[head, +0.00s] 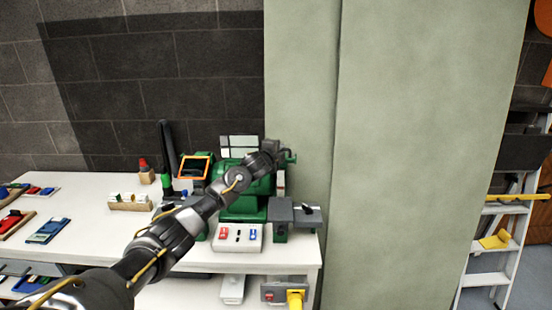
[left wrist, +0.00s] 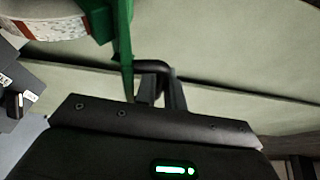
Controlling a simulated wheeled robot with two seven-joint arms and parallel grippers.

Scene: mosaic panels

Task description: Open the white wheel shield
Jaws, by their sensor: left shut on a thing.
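The green bench grinder (head: 240,205) stands on the white bench against the wall. Its white wheel (head: 281,182) is at the right end, and the wheel's pale rim (left wrist: 55,22) shows in the left wrist view. My left gripper (head: 287,157) is at the upper right of the grinder, above this wheel. It is shut on a part of the white wheel shield; a green strip (left wrist: 121,50) runs down to the fingers (left wrist: 158,82) in the left wrist view. The exact contact and most of the shield are hidden. My right gripper is not in view.
An orange-framed shield (head: 195,167) is at the grinder's left. A pale panel (head: 239,146) with dark lines is behind it. A switch box (head: 237,237) and grey tool rest (head: 291,212) are in front. A pale green column (head: 400,130) stands close on the right.

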